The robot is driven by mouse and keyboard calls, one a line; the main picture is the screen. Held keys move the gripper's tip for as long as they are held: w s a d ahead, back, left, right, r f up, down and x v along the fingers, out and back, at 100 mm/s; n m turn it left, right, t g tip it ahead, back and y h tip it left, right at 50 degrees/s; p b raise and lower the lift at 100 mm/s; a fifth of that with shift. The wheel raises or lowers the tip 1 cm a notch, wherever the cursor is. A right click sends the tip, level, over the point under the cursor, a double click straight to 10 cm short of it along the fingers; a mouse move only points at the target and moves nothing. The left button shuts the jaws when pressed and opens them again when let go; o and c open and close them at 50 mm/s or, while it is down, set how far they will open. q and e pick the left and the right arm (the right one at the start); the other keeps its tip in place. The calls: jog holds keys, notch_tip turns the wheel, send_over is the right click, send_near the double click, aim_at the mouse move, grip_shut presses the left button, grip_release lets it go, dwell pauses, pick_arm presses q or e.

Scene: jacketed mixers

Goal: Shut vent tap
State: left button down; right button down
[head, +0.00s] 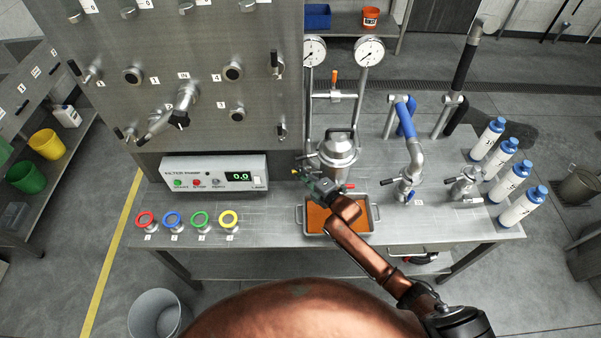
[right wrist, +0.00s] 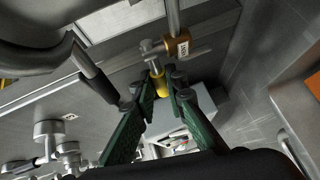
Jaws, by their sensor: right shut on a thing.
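The vent tap shows in the right wrist view as a metal fitting with a yellow handle (right wrist: 160,84). The gripper hides most of the tap there. My left gripper is not in view.
A metal tray (head: 373,212) with orange contents lies under my right arm. Two gauges (head: 369,51) stand on pipes behind the vessel. A control box (head: 215,175) and coloured rings (head: 172,219) are on the left.

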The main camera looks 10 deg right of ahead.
jog(key=c, duration=2.1)
grip_release()
jog(key=shift+a+r, duration=0.15)
jog(key=shift+r, duration=0.05)
jog(key=shift+o, duration=0.8)
jog(key=shift+f, duration=0.15)
jog(key=v, duration=1.2)
